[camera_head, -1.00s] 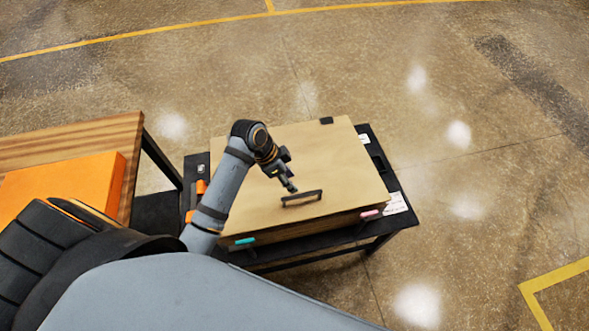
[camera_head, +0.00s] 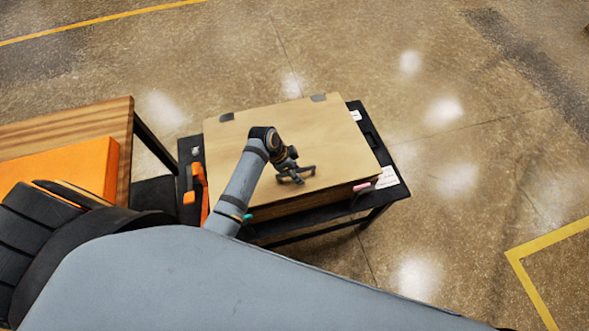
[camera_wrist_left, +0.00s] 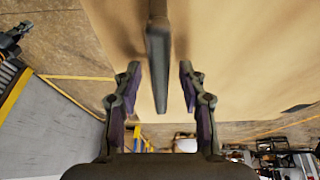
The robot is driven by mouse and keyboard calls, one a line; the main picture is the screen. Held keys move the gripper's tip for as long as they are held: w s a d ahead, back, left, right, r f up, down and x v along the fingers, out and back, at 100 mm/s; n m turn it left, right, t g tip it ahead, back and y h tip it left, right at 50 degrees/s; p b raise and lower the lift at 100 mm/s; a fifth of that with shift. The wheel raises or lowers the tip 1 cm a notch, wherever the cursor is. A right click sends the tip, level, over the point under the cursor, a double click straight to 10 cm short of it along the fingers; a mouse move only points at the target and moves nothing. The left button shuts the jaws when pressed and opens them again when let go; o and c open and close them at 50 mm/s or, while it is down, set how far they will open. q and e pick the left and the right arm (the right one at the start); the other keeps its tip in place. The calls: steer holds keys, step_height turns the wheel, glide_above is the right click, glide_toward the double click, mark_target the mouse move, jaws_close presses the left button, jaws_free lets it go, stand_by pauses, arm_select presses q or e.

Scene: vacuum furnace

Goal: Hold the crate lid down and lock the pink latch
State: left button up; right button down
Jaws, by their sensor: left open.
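The wooden crate lid (camera_head: 330,135) lies flat and closed on the crate, with a black bar handle (camera_head: 308,169) near its front. My left gripper (camera_head: 291,180) is low over the lid at the left end of the handle. In the left wrist view the open fingers (camera_wrist_left: 159,85) stand on either side of the handle (camera_wrist_left: 158,60), with gaps to it. The pink latch (camera_head: 361,187) is at the crate's front right. A teal latch (camera_head: 247,217) at the front left is partly hidden by my left arm. My right gripper is out of view.
The crate stands on a black table (camera_head: 392,178) with white labels. An orange tool (camera_head: 201,190) lies at its left. A wooden table with an orange box (camera_head: 70,170) is farther left. The floor to the right is clear.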

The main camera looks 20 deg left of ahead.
arm_select(q)
steer(key=shift+c, duration=0.6)
jaws_close()
steer(key=shift+f+b, duration=0.95)
steer(key=shift+f, duration=0.55)
steer(key=shift+a+p, duration=0.1)
steer(key=shift+p, duration=0.2)
stand_by(0.4)
